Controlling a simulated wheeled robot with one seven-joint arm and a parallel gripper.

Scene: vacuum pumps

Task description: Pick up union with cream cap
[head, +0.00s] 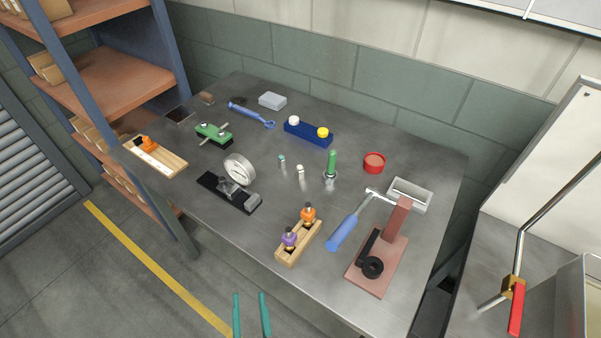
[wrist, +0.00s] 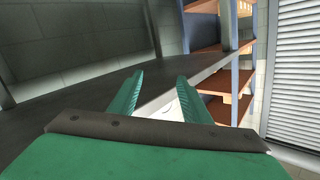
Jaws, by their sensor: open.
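The union with the cream cap (head: 300,172) stands upright near the middle of the dark table (head: 350,132). It is a small silver piece with a pale top. A similar small union with a teal cap (head: 282,160) stands just to its left. My gripper (head: 252,312) is low in the head view, in front of the table's near edge, with its two teal fingers apart and nothing between them. The wrist view shows the same open fingers (wrist: 160,98), with no union in sight there.
A wooden block with orange and purple knobs (head: 298,240) is at the near edge. A shelf rack (head: 118,80) stands at the left.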

